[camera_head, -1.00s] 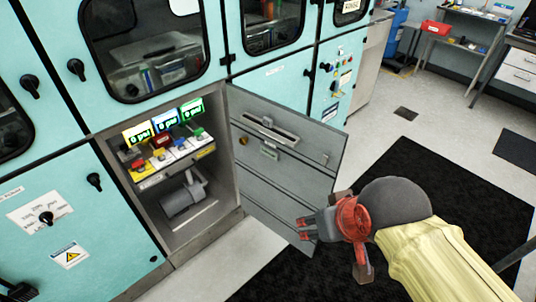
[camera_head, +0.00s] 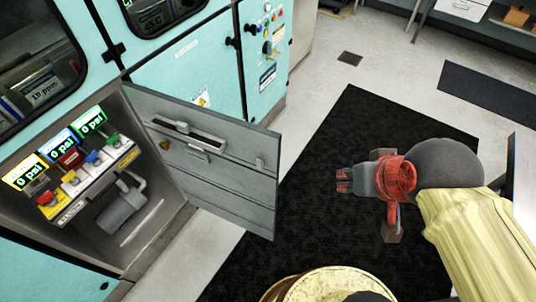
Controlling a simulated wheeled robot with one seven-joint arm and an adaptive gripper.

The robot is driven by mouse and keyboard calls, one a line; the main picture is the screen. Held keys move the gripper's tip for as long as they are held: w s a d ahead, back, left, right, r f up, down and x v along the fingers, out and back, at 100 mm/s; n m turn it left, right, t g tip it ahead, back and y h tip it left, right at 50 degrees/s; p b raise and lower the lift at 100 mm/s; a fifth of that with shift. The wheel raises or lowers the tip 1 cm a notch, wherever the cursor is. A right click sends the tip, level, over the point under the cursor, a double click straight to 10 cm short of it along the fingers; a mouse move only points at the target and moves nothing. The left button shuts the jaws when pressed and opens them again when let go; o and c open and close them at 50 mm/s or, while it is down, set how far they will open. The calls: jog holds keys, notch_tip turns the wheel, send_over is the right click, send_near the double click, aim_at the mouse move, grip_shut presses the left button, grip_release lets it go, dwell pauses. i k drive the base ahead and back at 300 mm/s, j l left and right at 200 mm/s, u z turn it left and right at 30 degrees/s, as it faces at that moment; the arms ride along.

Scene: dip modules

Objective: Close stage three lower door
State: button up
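The lower door (camera_head: 222,190) stands wide open, swung out from the teal cabinet. Its grey inner face shows, with a slot and a small latch plate; its outer face is hidden. Behind its hinge side is the open compartment (camera_head: 150,225), with gauge displays (camera_head: 58,143), coloured valves and a grey motor-like unit. My gripper (camera_head: 343,181) hangs over the black mat, to the right of the door's free edge and apart from it. Its red-tipped fingers point left towards the door. Nothing shows between them, and their spacing is too small to judge.
The black mat (camera_head: 310,225) covers the floor in front of the cabinet, with free room between door and gripper. A teal panel with buttons (camera_head: 266,45) is behind the door. A bench (camera_head: 475,15) stands at the upper right. A yellowish part of my body shows at the bottom.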

aim_at(231, 186)
jog(key=i+l+z, duration=0.2)
jog(key=i+z, duration=0.15)
jog(key=i+l+z, duration=0.15)
jog(key=i+z, duration=0.2)
jog(key=i+u, duration=0.4)
jog(key=i+l+u, duration=0.1)
jog(key=u, duration=0.35)
jog(key=i+u, duration=0.15)
jog(key=u, duration=0.3)
jog(key=i+l+u, duration=0.1)
jog(key=u, duration=0.35)
jog(key=i+l+u, duration=0.1)
jog(key=u, duration=0.35)
jog(key=i+l+u, duration=0.1)
jog(key=u, duration=0.35)
jog(key=l+u, duration=0.2)
jog(key=u, duration=0.25)
jog(key=i+l+u, duration=0.15)
jog(key=l+u, duration=0.15)
jog(key=u, duration=0.2)
jog(key=i+l+u, duration=0.1)
jog(key=l+u, duration=0.35)
jog(key=j+u, duration=0.1)
jog(key=u, duration=0.45)
jog(key=k+j+z, duration=0.1)
jog(key=k, duration=0.25)
jog(key=k+j+z, duration=0.15)
jog(key=k+j, duration=0.15)
